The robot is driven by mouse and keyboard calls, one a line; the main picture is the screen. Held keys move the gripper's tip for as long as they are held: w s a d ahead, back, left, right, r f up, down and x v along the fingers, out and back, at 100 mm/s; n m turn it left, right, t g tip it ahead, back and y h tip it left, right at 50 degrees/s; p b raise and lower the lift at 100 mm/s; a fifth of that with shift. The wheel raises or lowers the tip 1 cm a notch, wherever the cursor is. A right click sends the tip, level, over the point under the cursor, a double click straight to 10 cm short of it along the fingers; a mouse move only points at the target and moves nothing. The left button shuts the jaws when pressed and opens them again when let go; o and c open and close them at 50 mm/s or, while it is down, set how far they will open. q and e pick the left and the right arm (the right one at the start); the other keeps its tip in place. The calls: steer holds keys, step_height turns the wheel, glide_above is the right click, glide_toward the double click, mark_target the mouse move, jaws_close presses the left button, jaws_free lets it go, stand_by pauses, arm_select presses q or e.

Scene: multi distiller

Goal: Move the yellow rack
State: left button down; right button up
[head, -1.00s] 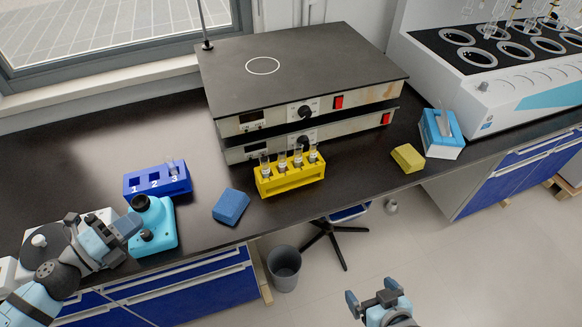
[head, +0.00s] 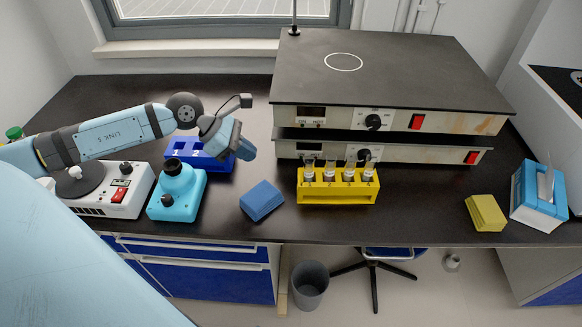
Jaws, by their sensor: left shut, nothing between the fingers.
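The yellow rack (head: 337,192) stands upright on the black bench, in front of the stacked hotplates. It holds several glass tubes (head: 349,171) in a row. My left gripper (head: 244,150) is in the air to the left of the rack, above the right end of the blue numbered rack. It is apart from the yellow rack, shut and empty. It hides part of the blue numbered rack. My right gripper is not in view.
A blue block (head: 262,200) lies just left of the yellow rack. The blue numbered rack (head: 214,165), a turquoise mixer (head: 177,190) and a white device (head: 125,199) stand further left. A yellow block (head: 486,213) and a blue-white box (head: 538,196) stand right. Bench between rack and yellow block is clear.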

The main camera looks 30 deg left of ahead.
arm_select(q)
steer(key=x, duration=0.7)
steer(key=shift+w+d+f, duration=0.1)
steer(key=shift+w+d, duration=0.4)
steer(key=shift+d, duration=0.2)
steer(key=shift+w+d, duration=0.35)
steer(key=shift+d, duration=0.15)
steer(key=shift+w+d, duration=0.35)
steer(key=shift+d, duration=0.25)
